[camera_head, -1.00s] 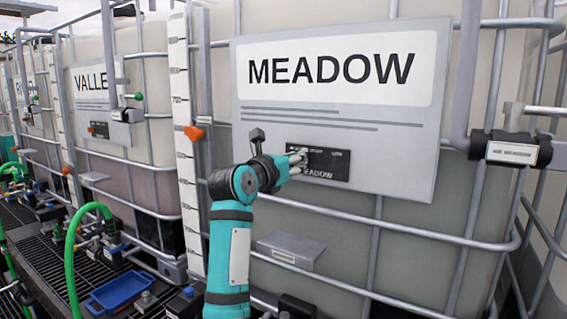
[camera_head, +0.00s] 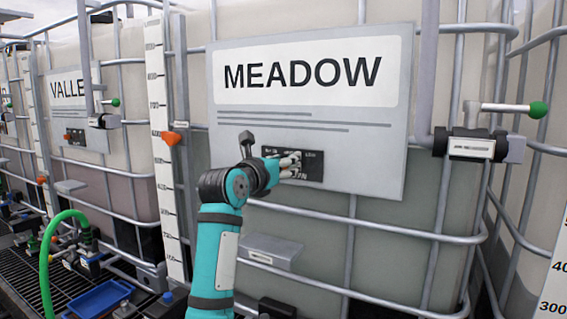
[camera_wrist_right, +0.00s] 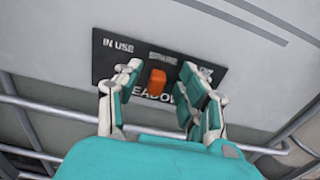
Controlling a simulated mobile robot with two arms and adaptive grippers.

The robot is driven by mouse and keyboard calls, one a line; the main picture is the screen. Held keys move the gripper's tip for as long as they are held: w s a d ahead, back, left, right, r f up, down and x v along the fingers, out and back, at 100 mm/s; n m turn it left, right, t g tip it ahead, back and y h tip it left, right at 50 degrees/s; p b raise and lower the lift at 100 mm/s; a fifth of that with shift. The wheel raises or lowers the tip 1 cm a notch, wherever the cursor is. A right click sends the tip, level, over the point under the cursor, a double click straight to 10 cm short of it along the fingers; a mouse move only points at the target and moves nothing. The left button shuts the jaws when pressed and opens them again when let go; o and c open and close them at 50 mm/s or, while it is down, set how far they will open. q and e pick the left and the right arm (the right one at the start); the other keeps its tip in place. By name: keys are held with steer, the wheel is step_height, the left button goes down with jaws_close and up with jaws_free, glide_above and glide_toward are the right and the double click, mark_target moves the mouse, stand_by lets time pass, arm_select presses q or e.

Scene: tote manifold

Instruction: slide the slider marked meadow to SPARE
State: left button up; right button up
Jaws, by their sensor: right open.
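The black slider panel (camera_head: 314,171) is mounted on the grey board marked MEADOW (camera_head: 301,75). In the right wrist view the panel (camera_wrist_right: 104,66) reads IN USE at left and SPARE in the middle; the right label is partly covered by a finger. The orange slider knob (camera_wrist_right: 157,83) stands just below the SPARE label, slightly to its left. My right gripper (camera_wrist_right: 160,72) is open, with one finger on each side of the knob and visible gaps. In the head view this gripper (camera_head: 290,165) covers part of the panel and hides the knob. My left gripper is out of view.
Metal cage bars (camera_head: 330,222) run across the tank below the board. A valve with a green-tipped handle (camera_head: 537,110) is at right. A grey ledge (camera_head: 270,251) juts out below the panel. An orange pointer (camera_head: 171,138) sits on the level scale at left.

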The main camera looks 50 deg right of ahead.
steer(key=v, duration=0.7)
steer(key=shift+a, duration=0.25)
steer(key=shift+s, duration=0.1)
